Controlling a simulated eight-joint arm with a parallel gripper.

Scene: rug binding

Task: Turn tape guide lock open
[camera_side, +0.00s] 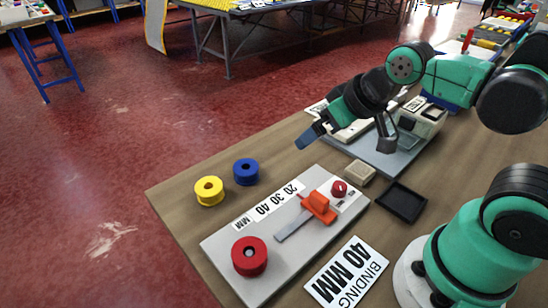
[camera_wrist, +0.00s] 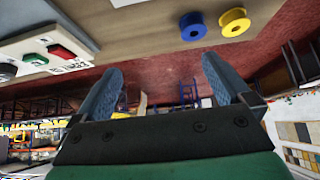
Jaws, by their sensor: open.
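A pale guide board (camera_side: 222,245) lies on the table in the side view. On it an orange tape guide (camera_side: 318,207) sits at the end of a grey metal strip (camera_side: 294,226), beside a 20-30-40 MM scale (camera_side: 268,205). A small red knob (camera_side: 340,188), possibly the guide lock, is at the board's far right end beside a tiny unreadable label. Its lock position cannot be told. My gripper (camera_side: 308,138) is in the air above and beyond the board, apart from the knob. In the wrist view my gripper's blue fingers (camera_wrist: 163,82) are wide apart and empty.
A red roll (camera_side: 249,256) stands on the board's near end. Yellow (camera_side: 209,191) and blue (camera_side: 246,172) rolls stand at the table's left. A black tray (camera_side: 401,203), beige block (camera_side: 360,172) and 40 MM binding card (camera_side: 346,272) surround the board. A machine (camera_side: 421,119) stands behind.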

